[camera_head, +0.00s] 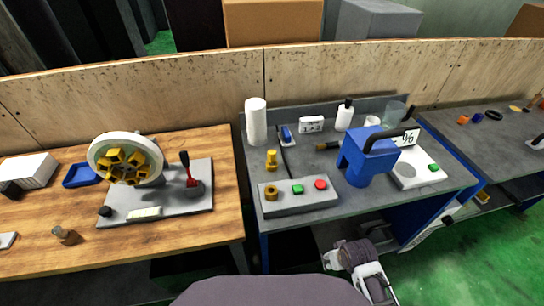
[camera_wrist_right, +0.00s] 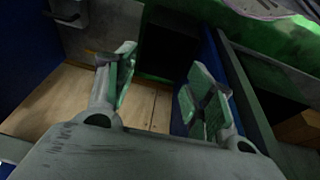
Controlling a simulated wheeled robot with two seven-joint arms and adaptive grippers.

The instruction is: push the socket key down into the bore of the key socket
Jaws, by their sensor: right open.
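A yellow socket key (camera_head: 271,160) stands upright on the grey bench, behind the control box. The key socket (camera_head: 271,193) is a brass-coloured ring on the left end of the grey control box (camera_head: 325,198), left of its green and red buttons. The key and socket are apart. My right gripper (camera_head: 358,268) is low in front of the grey bench, well away from both. The right wrist view shows its two fingers (camera_wrist_right: 160,88) spread and nothing between them. My left gripper is not in view.
A blue machine part with a black handle (camera_head: 370,155) stands right of the control box. A white cylinder (camera_head: 256,121) stands behind the key.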

